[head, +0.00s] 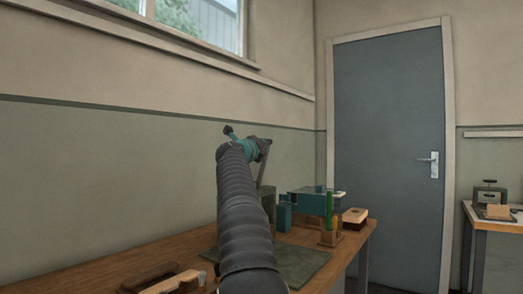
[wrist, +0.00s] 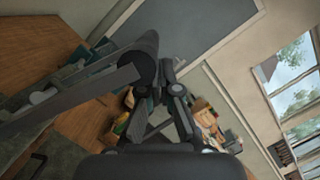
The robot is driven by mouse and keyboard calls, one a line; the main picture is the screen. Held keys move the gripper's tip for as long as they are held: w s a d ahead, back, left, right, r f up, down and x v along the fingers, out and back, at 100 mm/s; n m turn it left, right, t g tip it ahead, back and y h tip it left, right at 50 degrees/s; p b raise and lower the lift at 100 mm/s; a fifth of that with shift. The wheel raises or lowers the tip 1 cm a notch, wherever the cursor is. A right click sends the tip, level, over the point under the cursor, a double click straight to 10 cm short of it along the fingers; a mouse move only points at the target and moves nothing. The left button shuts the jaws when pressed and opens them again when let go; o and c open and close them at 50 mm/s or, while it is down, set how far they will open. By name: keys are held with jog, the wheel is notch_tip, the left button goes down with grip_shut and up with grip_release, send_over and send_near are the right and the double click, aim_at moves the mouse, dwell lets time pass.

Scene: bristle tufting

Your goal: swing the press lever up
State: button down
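The press lever is a flat grey bar (wrist: 75,100) with a thick dark round grip (wrist: 143,62) at its end. In the wrist view it runs from the left edge to between my fingertips. In the head view the bar (head: 263,170) stands steeply, tilted slightly, above the dark press body (head: 267,197). My gripper (wrist: 150,82) has a finger on each side of the grip and appears shut on it; the exact contact is partly hidden. In the head view my gripper (head: 262,146) is at the lever's top end, partly behind my arm.
The wooden bench (head: 110,274) carries a green mat (head: 305,266), a teal box (head: 285,216), a green upright piece (head: 329,208) and wooden blocks (head: 354,215). A wooden tray piece (head: 150,277) lies at front left. A grey door (head: 388,140) and a side table (head: 492,222) are at right.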

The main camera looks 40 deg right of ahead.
jog(key=shift+w+a+r, duration=0.15)
jog(key=shift+w+r, duration=0.05)
jog(key=shift+w, duration=0.25)
jog(key=shift+w+a+r, duration=0.1)
jog(key=shift+w+r, duration=0.05)
jog(key=shift+w, duration=0.25)
jog(key=r+b+v, duration=0.1)
jog(key=b+v, duration=0.4)
jog(key=v, duration=0.5)
jog(key=shift+s+r, duration=0.15)
jog(key=shift+s, duration=0.05)
dwell(0.4)
